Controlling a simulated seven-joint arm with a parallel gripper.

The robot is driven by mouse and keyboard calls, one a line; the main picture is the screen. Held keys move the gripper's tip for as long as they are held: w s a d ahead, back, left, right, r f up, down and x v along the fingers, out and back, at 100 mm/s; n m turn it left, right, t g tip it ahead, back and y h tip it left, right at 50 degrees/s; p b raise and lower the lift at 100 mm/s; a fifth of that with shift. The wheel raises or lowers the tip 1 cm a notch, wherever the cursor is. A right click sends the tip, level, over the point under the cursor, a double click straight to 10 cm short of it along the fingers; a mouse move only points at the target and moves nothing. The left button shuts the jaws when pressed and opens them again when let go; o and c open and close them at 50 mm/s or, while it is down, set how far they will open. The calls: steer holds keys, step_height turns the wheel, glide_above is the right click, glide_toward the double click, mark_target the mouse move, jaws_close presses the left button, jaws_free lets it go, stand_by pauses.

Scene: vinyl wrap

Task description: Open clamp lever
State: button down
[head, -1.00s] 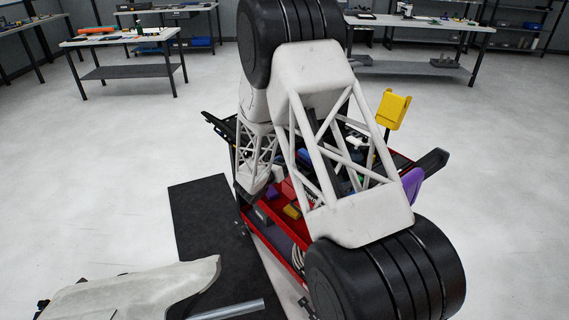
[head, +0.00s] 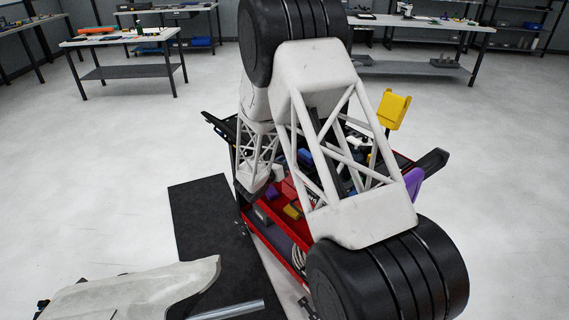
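I cannot make out a clamp lever in the head view. A pale grey curved panel (head: 140,292) lies at the bottom left, with a metal tube (head: 228,311) beside it; small dark parts at its left edge are too small to tell. My white lattice arm with its black joints fills the middle of the view. My gripper does not show clearly; my arm hides what lies behind it.
A red tool cart (head: 268,222) with several coloured items stands behind my arm. A yellow holder (head: 393,109) and a purple piece (head: 413,183) show at its right. A black mat (head: 203,218) lies on the floor. Workbenches (head: 125,42) stand at the back; the left floor is clear.

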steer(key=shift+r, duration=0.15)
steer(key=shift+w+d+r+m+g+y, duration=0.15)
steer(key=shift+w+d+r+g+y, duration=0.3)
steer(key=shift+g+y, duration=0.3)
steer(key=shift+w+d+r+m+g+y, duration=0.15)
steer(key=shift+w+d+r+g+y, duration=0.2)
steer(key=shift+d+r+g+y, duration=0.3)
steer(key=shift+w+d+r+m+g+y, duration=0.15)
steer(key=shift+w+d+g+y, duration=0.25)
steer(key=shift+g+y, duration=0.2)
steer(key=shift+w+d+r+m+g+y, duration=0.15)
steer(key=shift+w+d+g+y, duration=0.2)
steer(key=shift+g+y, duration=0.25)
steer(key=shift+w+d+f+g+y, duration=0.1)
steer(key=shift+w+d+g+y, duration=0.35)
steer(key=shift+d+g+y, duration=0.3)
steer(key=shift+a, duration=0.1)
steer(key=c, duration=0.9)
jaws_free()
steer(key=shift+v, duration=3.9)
